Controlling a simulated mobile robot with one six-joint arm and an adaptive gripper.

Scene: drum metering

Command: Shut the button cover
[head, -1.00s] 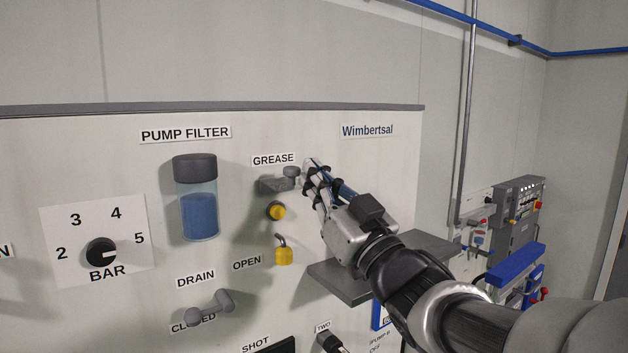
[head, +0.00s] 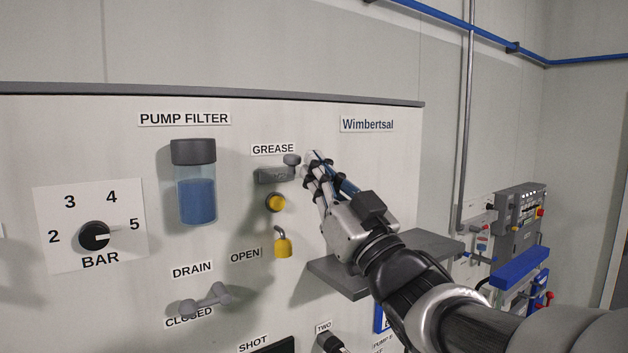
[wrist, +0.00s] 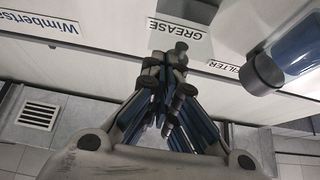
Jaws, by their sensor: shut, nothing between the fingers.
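The button cover (head: 274,175) is a small grey flap below the GREASE label on the white panel. It is raised, sticking out above the round yellow button (head: 276,202), which shows uncovered. A grey knob (head: 291,160) stands at the cover's right end. My gripper (head: 314,158) is shut and empty, just right of the knob. In the wrist view the closed fingertips (wrist: 165,66) point at the panel, with the grey knob (wrist: 180,48) just beyond them. I cannot tell whether they touch. Most of the cover is hidden in the wrist view.
A yellow padlock (head: 283,247) hangs below the button. The pump filter (head: 196,185) with blue fluid and the BAR dial (head: 95,236) are to the left, the drain lever (head: 205,299) lower down. A grey shelf (head: 340,279) juts out below my gripper.

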